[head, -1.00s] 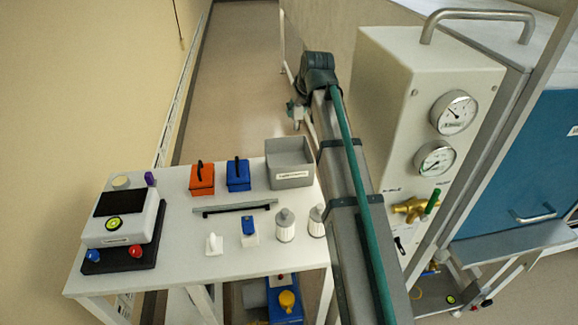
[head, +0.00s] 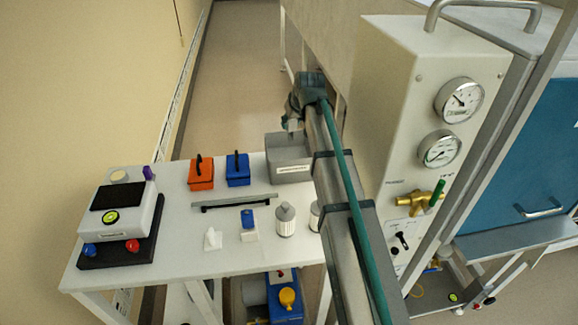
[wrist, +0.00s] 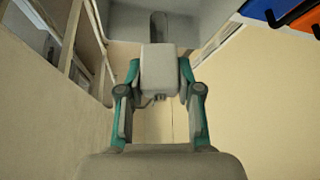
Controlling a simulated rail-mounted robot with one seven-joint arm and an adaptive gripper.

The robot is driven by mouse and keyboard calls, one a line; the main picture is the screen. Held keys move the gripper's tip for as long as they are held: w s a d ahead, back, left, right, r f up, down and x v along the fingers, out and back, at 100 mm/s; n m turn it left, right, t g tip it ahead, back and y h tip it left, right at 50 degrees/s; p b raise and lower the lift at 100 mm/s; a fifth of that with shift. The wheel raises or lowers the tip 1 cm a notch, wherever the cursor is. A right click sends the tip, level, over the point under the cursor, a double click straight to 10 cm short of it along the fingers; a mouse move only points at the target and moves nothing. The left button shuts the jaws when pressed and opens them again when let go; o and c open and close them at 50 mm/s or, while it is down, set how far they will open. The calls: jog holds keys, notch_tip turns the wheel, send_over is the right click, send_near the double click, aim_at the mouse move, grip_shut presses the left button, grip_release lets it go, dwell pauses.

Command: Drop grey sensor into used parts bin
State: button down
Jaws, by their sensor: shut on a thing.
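The grey sensor (wrist: 160,72) is a pale grey block with a darker cylinder on its far end. My gripper (wrist: 160,100) is shut on it, with a teal finger on each side. In the head view the sensor (head: 293,125) shows small and pale below my gripper (head: 294,108), at the bin's back edge. The used parts bin (head: 290,176) is an open grey box with a white label on its front, at the table's back right corner. In the wrist view the bin (wrist: 125,22) fills the top, beyond the sensor. The bin's floor is hidden in the head view.
Blue (head: 238,175) and orange (head: 202,178) handled boxes stand left of the bin. A dark bar (head: 235,204), white-bodied filters (head: 285,222) and a white device (head: 118,210) are on the white table. A gauge panel (head: 425,110) stands right of my arm.

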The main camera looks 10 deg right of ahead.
jog(key=shift+f, duration=0.2)
jog(key=c, duration=0.7)
grip_release()
jog(key=v, duration=1.2)
